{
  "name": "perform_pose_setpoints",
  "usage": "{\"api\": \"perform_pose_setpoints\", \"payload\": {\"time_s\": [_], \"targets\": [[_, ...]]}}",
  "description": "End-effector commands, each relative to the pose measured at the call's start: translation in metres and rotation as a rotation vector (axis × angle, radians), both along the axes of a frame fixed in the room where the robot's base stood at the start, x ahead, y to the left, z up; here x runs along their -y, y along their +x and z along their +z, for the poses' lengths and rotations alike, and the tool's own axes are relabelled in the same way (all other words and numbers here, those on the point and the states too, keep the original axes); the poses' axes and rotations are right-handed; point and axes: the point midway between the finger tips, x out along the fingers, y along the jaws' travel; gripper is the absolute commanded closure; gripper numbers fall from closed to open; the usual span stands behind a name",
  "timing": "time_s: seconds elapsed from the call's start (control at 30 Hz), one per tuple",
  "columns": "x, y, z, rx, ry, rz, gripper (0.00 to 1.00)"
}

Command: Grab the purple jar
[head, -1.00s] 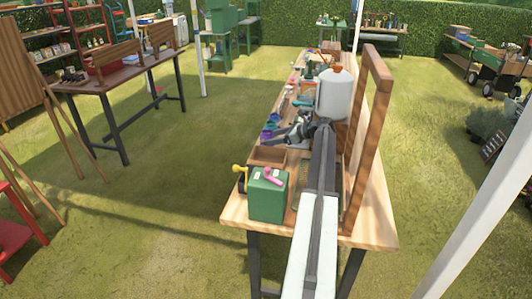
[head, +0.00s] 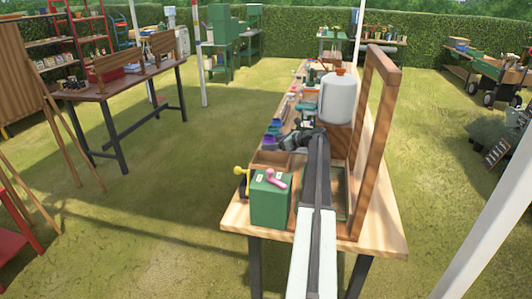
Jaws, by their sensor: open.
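My arm reaches forward over the bench, and my dark gripper (head: 284,141) is turned left toward the pots. The gripper is open, close beside the purple jar. Whether it touches the jar cannot be told. The arm's end hides part of the bench behind it.
A green box (head: 270,200) with a pink item on top and a wooden tray (head: 270,160) stand at the near end. A white tank (head: 338,97) and an upright wooden frame (head: 383,130) border the arm on the right. Grass left of the bench is open.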

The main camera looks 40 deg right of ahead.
Motion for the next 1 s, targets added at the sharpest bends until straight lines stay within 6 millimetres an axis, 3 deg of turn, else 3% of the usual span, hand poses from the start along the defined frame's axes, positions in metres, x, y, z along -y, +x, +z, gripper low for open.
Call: {"api": "perform_pose_setpoints", "payload": {"time_s": [0.17,0.3,0.4,0.73,1.0], "targets": [[0.000,0.000,0.001,0.000,0.000,0.000,0.30],[0.000,0.000,0.001,0.000,0.000,0.000,0.69],[-0.001,0.000,0.001,0.000,0.000,0.001,0.92],[-0.001,0.001,0.009,0.000,-0.001,0.001,0.92],[-0.001,0.001,0.059,0.000,0.000,0.002,0.92]]}}
